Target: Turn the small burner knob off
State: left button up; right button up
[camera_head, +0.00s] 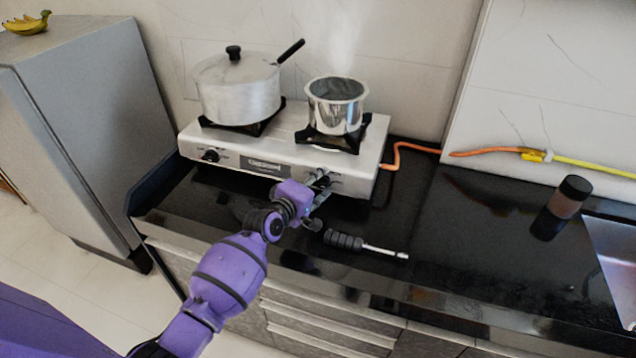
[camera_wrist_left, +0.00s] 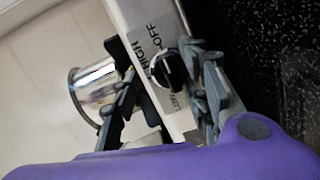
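The small burner knob (camera_wrist_left: 173,70) is black and sits on the stove's front panel, with HIGH, OFF and LOW printed around it. My left gripper (camera_head: 320,184) is at the right end of this panel, below the small pot, and mostly hides the knob in the head view. In the left wrist view, my left gripper (camera_wrist_left: 158,62) is open, with one finger on each side of the knob. I cannot tell whether a finger touches it or which mark it points to. My right gripper is not in view.
The stove (camera_head: 272,158) carries a lidded pot (camera_head: 238,92) and a small open pot (camera_head: 336,104) with steam above it. An orange hose (camera_head: 398,148) leaves the stove's right side. A dark jar (camera_head: 569,197) stands farther right.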

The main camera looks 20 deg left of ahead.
pick_arm(q)
jog(key=shift+s+f, duration=0.1)
jog(key=shift+f, duration=0.1)
jog(key=shift+s, duration=0.35)
jog(key=v, duration=1.1)
jog(key=shift+r, duration=0.25)
jog(key=shift+a, duration=0.15)
